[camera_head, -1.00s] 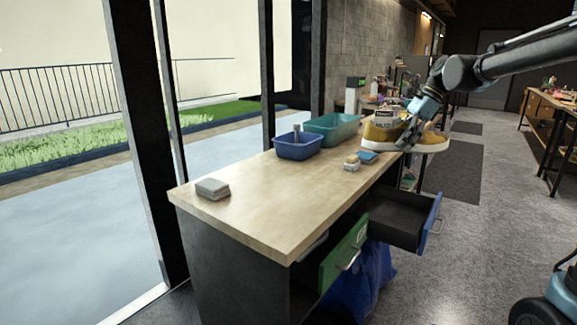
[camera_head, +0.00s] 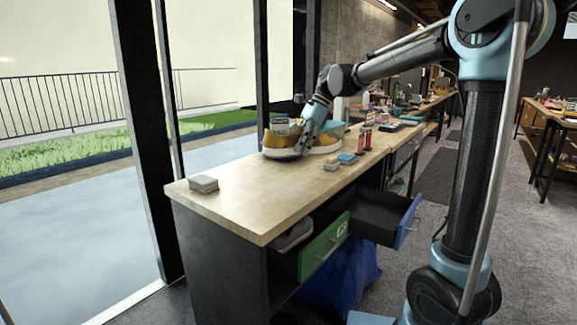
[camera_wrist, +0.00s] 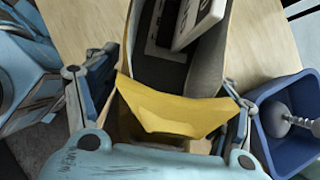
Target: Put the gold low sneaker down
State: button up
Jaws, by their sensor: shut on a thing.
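The gold low sneaker (camera_head: 283,140) has a white sole and is over the far left part of the wooden workbench top (camera_head: 240,195). My gripper (camera_head: 306,143) reaches down from above and is shut on the sneaker, hiding its middle. The sole is at or just above the wood; I cannot tell whether it touches. In the wrist view the sneaker's gold upper (camera_wrist: 175,112) sits between my two fingers (camera_wrist: 165,100), with its dark opening and a black-and-white tag (camera_wrist: 198,20) beyond.
A blue tub (camera_wrist: 268,150) with a silver-grey object is close beside my gripper. A teal tub (camera_head: 333,127) stands behind. A blue sponge (camera_head: 347,158) and small bottles (camera_head: 366,137) are to the right. A grey block (camera_head: 203,184) lies near left. Green (camera_head: 324,246) and blue (camera_head: 408,222) drawers stand open.

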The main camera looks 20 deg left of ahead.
jog(key=shift+s+a, duration=0.15)
jog(key=shift+a, duration=0.1)
jog(key=w+a+m+t+y, duration=0.1)
jog(key=w+a+m+t, duration=0.25)
jog(key=w+m, duration=0.25)
send_near(285, 171)
jog(key=shift+g, duration=0.25)
jog(key=shift+x, duration=2.85)
jog(key=shift+d+f, duration=0.1)
jog(key=o, duration=1.3)
